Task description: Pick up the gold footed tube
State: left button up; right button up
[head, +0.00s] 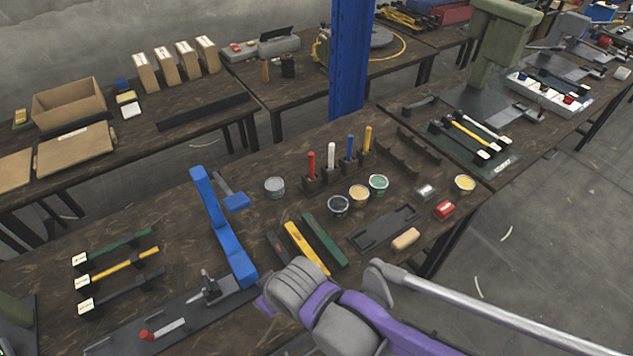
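Several yellow or gold tubes and bars are in view. A yellow tube (124,266) lies across black feet on the left of the near bench, with a white tag at its end, between a green tube (120,246) and a black tube (128,287). Another yellow tube (471,137) on black feet with white tags lies at the back right. A small gold tube (367,138) stands upright in a dark holder. I cannot tell which is the gold footed tube. A purple and grey arm of mine crosses the bottom middle. No gripper fingertips show.
Open tins (359,195), a yellow bar (306,248) and a green bar (325,240) crowd the middle. A blue post (350,60) rises behind. Open floor (560,220) lies right.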

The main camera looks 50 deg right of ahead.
aim_at(86, 285)
jog(key=i+j+z, duration=0.2)
jog(key=z, duration=0.15)
jog(key=i+j+z, duration=0.1)
jog(key=j+z, duration=0.25)
jog(key=i+j+z, duration=0.1)
jog(key=j+z, duration=0.25)
jog(key=j, duration=0.1)
